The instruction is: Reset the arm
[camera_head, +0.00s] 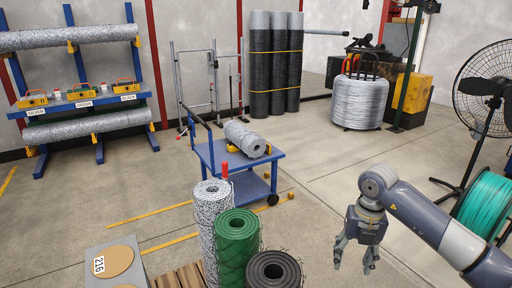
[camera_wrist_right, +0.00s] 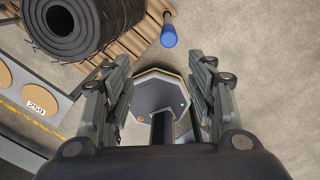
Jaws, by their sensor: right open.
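My right gripper (camera_head: 354,258) hangs from my right arm at the right of the head view, over bare floor and apart from the rolls. It is open with nothing between its fingers; in the right wrist view its two fingers (camera_wrist_right: 158,100) stand wide apart. My left gripper is not in view.
A green mesh roll (camera_head: 238,236) and a silver mesh roll (camera_head: 212,212) stand beside the black one. A blue cart (camera_head: 222,160) carries a wire roll (camera_head: 245,138). A fan (camera_head: 487,95) and a green spool (camera_head: 486,205) stand at right. Mid-floor is clear.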

